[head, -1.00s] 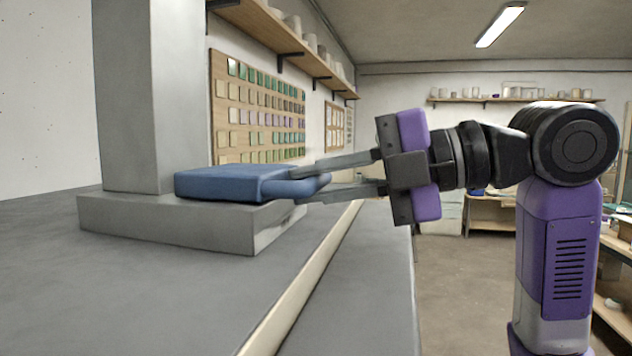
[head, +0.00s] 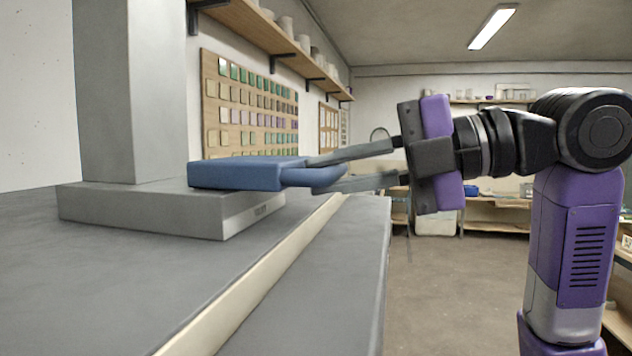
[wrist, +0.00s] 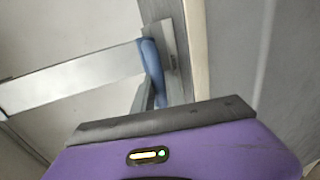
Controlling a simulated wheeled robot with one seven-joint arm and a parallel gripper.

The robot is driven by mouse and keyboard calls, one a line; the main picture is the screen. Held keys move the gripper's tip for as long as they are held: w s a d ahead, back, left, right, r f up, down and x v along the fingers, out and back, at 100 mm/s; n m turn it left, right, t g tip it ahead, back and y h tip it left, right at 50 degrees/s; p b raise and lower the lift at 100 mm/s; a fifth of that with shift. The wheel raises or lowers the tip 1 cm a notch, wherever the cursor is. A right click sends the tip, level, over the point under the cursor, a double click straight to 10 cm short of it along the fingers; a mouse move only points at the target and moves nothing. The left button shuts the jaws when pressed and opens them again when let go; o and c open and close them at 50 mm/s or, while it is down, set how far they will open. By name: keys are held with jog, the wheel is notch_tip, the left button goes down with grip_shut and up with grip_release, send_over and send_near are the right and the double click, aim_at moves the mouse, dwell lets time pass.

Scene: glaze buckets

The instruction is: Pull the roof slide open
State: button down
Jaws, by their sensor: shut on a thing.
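The blue slide (head: 240,173) sticks out to the right from the grey post (head: 128,90), over the grey block (head: 150,208) at the post's foot. In the wrist view the blue handle (wrist: 152,65) shows in part, beside a long pale grey bar. The slide's far side is hidden.
The grey bench top (head: 120,285) has a cream strip (head: 270,270) along it and a lower grey ledge on its right. A tile board (head: 250,105) and shelf are on the wall behind. Open floor lies to the right.

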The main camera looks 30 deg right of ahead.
jog(key=shift+s+d, duration=0.2)
jog(key=shift+d, duration=0.05)
jog(key=shift+w+a, duration=0.1)
jog(key=c, duration=1.4)
grip_release()
jog(key=shift+o, duration=0.2)
jog(key=b+v, duration=0.1)
jog(key=v, duration=0.7)
